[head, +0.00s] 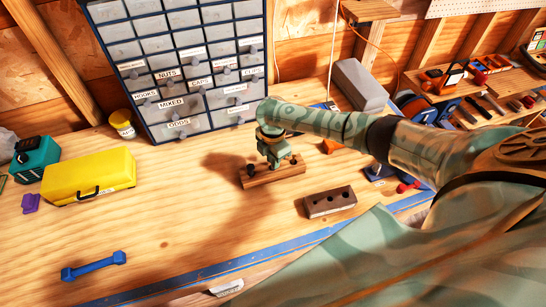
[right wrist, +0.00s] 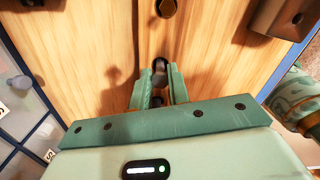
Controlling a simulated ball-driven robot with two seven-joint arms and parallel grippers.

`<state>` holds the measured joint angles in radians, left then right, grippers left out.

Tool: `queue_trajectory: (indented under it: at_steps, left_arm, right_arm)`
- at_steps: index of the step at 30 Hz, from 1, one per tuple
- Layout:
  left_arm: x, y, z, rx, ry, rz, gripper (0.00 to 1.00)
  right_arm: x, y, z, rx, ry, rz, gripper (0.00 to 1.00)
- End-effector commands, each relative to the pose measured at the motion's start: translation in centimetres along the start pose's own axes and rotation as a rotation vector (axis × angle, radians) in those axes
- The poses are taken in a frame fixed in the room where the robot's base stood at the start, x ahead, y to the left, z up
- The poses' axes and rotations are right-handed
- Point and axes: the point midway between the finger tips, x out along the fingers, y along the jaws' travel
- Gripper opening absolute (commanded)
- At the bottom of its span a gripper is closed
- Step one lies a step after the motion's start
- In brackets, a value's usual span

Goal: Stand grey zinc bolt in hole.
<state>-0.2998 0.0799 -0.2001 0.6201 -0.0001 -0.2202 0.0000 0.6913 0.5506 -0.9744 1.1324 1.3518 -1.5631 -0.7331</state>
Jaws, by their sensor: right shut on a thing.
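My right gripper (head: 276,160) points down over the wooden rack (head: 262,181) in the middle of the bench. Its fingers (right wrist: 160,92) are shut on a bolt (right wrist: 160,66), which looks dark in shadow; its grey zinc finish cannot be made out. I cannot tell whether the bolt is clear of the rack. Dark bolt heads show at the rack's left end (head: 250,170) and right end (head: 293,160). A brown block with dark holes (head: 330,202) lies to the right and nearer; it also shows in the right wrist view (right wrist: 272,20). My left gripper is out of view.
A drawer cabinet (head: 170,60) stands behind the rack. A yellow toolbox (head: 90,177), a teal box (head: 36,157) and a blue dumbbell-shaped thing (head: 93,266) are on the left. A grey box (head: 360,84) lies at the back right.

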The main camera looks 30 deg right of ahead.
Motion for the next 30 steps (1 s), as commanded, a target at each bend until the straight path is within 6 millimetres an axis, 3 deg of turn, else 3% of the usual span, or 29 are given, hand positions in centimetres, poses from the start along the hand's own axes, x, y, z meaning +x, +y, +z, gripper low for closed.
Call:
queue_trajectory:
  at_steps: [8, 9, 11, 22, 26, 30]
  left_arm:
    - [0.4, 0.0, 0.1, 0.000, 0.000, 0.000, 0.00]
    - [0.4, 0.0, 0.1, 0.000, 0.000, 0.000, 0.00]
    - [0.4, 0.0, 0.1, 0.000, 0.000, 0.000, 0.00]
    - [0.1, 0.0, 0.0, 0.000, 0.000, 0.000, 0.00]
    - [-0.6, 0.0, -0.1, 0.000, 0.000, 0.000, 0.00]
    - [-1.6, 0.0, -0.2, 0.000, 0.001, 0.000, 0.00]
  right_arm:
    - [0.8, 0.0, 0.0, 0.000, 0.000, 0.000, 0.00]
    - [0.7, 0.0, 0.0, 0.000, 0.000, 0.000, 0.26]
    - [0.7, 0.0, 0.0, 0.000, 0.000, 0.000, 0.43]
    - [0.0, 0.0, 0.0, 0.000, 0.000, 0.001, 0.43]
    - [-2.2, 0.1, 0.1, -0.002, -0.001, 0.002, 0.43]
    - [-6.1, 0.1, 0.1, -0.002, 0.000, 0.004, 0.43]
